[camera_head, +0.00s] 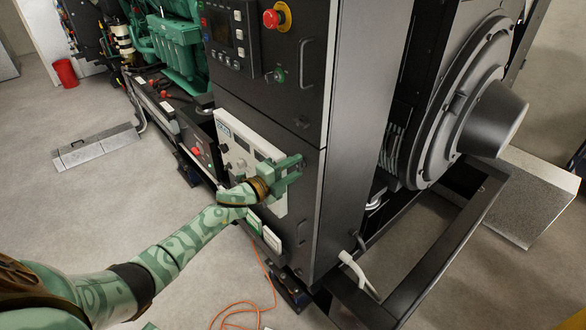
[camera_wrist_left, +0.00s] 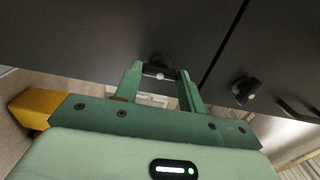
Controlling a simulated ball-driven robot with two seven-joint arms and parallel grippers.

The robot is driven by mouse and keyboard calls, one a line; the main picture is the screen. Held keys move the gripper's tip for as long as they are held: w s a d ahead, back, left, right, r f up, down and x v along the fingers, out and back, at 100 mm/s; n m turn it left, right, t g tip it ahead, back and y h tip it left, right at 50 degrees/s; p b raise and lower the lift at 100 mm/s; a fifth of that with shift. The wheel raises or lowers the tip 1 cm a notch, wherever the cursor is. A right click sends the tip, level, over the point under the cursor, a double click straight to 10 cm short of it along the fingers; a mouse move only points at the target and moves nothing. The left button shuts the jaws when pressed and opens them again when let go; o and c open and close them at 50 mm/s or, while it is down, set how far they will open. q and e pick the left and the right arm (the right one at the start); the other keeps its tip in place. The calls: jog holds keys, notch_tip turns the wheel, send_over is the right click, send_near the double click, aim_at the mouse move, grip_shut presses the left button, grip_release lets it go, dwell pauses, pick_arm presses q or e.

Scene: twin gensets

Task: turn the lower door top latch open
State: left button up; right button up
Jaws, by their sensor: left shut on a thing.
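The lower door (camera_head: 288,142) is a dark panel on the tall cabinet in the head view, shut below the seam under the upper door. My left gripper (camera_head: 296,169) is at its right edge, with its green fingers pointing at the door. In the left wrist view the gripper (camera_wrist_left: 160,80) is shut on the lower door top latch (camera_wrist_left: 158,68), a small black knob with a silver centre. The fingers stand on either side of the latch. In the head view the fingers hide the latch. I cannot tell how far it is turned. My right gripper is not in view.
Across the door seam is another black latch (camera_wrist_left: 243,90), which also shows in the head view (camera_head: 302,122). The upper door has a handle (camera_head: 304,62) and a red stop button (camera_head: 272,18). An orange cable (camera_head: 238,306) lies on the floor.

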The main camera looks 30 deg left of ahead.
pick_arm(q)
jog(key=o, duration=1)
jog(key=shift+a, duration=0.1)
jog(key=shift+s, duration=0.15)
jog(key=b+v, duration=0.2)
jog(key=v, duration=1.4)
jog(key=shift+s+b, duration=0.1)
jog(key=shift+b, duration=0.2)
